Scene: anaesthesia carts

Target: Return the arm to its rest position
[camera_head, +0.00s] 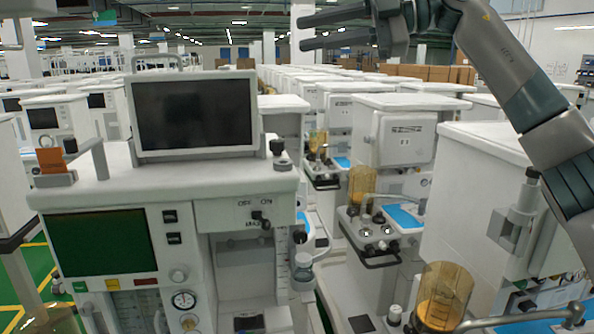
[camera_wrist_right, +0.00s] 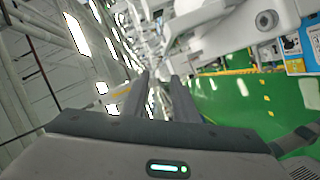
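My right arm (camera_head: 525,95) comes in from the right edge and is raised high. My right gripper (camera_head: 303,32) is at the top of the head view, pointing left, above the rows of carts. Its two dark fingers are apart with nothing between them. In the right wrist view the fingers (camera_wrist_right: 161,75) also stand apart and empty. They touch nothing that I can see. My left arm and left gripper are in neither view.
A white anaesthesia cart with a dark monitor (camera_head: 193,112) and green screen (camera_head: 100,243) stands close at left. Another cart (camera_head: 478,190) stands close at right, beneath my right arm, with an amber canister (camera_head: 441,296). More carts fill the background. Green floor (camera_wrist_right: 235,110) shows in the wrist view.

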